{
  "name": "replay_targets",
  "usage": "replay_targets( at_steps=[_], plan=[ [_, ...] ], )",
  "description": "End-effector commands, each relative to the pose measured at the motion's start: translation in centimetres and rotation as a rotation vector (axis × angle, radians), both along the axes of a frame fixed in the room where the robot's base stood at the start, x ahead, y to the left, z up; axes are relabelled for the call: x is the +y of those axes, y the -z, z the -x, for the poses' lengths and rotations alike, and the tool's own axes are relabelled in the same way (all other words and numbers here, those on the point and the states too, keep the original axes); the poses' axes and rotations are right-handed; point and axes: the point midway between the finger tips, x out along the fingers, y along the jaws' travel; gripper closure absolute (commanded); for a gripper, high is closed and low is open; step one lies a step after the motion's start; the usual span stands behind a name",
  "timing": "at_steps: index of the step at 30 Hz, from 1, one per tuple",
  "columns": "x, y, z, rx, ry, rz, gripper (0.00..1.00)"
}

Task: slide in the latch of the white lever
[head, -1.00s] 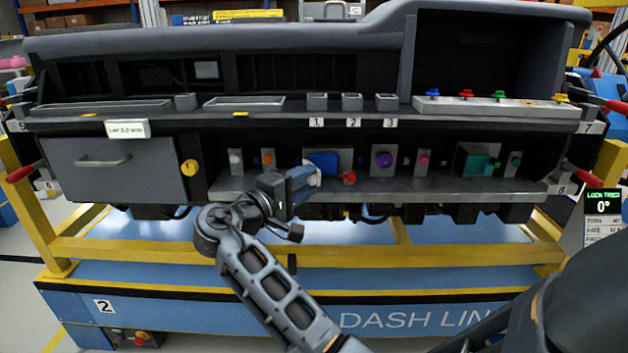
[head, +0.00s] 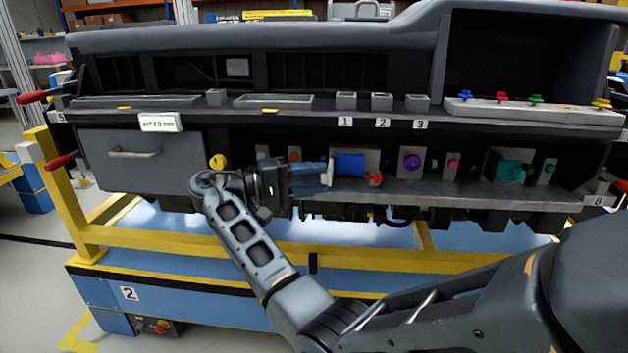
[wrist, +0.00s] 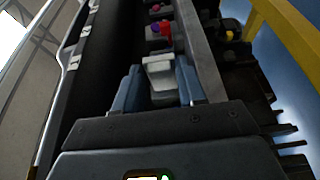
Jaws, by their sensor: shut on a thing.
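A white piece (head: 329,170), which looks like the white lever, stands at the left end of a blue block (head: 350,163) on the lower shelf of the dashboard. My gripper (head: 322,173) comes from the left, its blue fingers pointing right. It is shut on the white piece. In the wrist view, the white piece (wrist: 160,76) sits between the two fingers of my gripper (wrist: 160,88). The fingers hide part of it, and I cannot make out its latch. A red knob (head: 375,179) is at the lower right of the blue block.
A purple knob (head: 412,162), a pink knob (head: 453,164) and a teal block (head: 508,170) are farther right along the lower shelf (head: 450,190). A grey drawer (head: 135,165) and a yellow knob (head: 218,161) are to the left. A yellow frame rail (head: 370,256) runs below.

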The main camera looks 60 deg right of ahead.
Motion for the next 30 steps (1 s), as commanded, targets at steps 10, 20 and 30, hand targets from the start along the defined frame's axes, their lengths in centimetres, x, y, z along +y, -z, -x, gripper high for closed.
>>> replay_targets(
  at_steps=[10,20,30],
  plan=[
    [-0.1,0.0,0.0,0.000,-0.002,-0.001,0.57],
    [0.0,0.0,0.0,0.000,-0.001,0.000,0.47],
    [2.2,0.1,-2.3,-0.001,-0.005,-0.003,0.47]
  ],
)
